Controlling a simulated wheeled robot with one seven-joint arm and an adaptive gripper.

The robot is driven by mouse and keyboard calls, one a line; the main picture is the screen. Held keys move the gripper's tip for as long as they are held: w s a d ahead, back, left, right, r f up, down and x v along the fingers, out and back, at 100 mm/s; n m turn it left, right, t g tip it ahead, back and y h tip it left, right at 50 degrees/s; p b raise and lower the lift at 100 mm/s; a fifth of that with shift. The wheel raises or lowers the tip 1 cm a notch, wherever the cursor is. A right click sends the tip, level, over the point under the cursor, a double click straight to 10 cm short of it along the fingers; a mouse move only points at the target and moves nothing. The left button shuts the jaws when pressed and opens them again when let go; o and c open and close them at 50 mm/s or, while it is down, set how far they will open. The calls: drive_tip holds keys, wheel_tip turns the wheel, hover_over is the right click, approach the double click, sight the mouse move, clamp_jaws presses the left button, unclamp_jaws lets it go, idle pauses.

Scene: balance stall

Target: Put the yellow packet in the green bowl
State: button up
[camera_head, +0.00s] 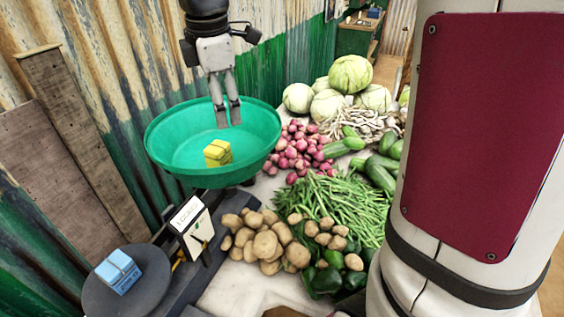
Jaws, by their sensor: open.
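The yellow packet (217,152) lies inside the green bowl (165,150), on its floor toward the front right. The bowl is wide and shallow and sits on the far side of the balance. My gripper (228,115) points down over the bowl, above and slightly behind the packet. Its fingers are apart and hold nothing, with a gap between them and the packet.
A blue packet (118,271) lies on the dark round pan (98,300) at the front left. The balance's dial (190,222) stands between pan and bowl. Potatoes (265,244), green beans (340,205), red onions (297,148) and cabbages (350,74) crowd the right. A corrugated wall (125,70) stands behind.

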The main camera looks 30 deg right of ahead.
drive_tip(key=s+m+t, duration=0.3)
drive_tip(key=s+m, duration=1.3)
drive_tip(key=s, duration=0.6)
drive_tip(key=shift+s+d+f+m+t+y, duration=0.2)
drive_tip(key=shift+d+f+m+t+y, duration=0.1)
drive_tip(key=shift+d+f+m+y, duration=0.1)
drive_tip(key=shift+a, duration=0.1)
